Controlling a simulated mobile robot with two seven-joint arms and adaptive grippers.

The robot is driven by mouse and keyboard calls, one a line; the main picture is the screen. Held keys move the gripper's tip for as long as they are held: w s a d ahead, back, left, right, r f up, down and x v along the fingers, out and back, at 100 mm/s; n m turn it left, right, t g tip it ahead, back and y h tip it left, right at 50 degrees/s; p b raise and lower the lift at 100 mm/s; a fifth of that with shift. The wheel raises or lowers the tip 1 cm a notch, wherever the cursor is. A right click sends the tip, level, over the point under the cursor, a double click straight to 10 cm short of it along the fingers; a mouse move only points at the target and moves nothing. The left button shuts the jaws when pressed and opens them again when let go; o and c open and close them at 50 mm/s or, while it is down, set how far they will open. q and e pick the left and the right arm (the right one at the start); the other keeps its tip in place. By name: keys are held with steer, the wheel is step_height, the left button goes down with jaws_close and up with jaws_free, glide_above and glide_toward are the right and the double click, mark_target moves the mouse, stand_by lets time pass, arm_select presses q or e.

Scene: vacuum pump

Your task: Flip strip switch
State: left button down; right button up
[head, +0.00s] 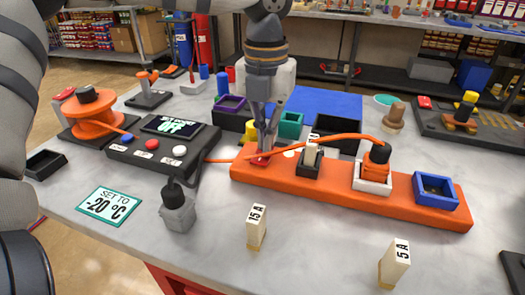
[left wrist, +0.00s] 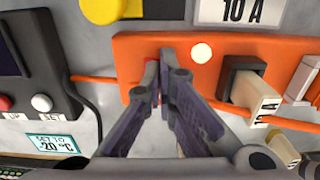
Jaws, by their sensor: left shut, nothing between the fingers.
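The orange power strip (head: 330,182) lies on the table, and it also shows in the left wrist view (left wrist: 130,52). Its small red switch (head: 259,161) is at the strip's left end. My left gripper (head: 264,148) points down with its fingers shut and empty. Its fingertips are right at the switch and partly hide it; I cannot tell if they touch. In the left wrist view the red switch (left wrist: 151,76) shows just left of the fingertips. A round whitish lamp (left wrist: 201,53) sits right of the switch. The switch's tilt is unclear. My right gripper is not in view.
The strip holds a black fuse holder (head: 307,170), an orange plug (head: 376,155) in a white socket and an empty blue socket (head: 436,190). An orange cable (head: 335,136) passes close behind the gripper. A black control box (head: 150,150) stands left. Fuses labelled 15 A (head: 257,227) and 5 A (head: 394,263) stand in front.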

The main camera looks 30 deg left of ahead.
arm_select(q)
steer(key=shift+f, duration=0.25)
steer(key=shift+r, duration=3.55)
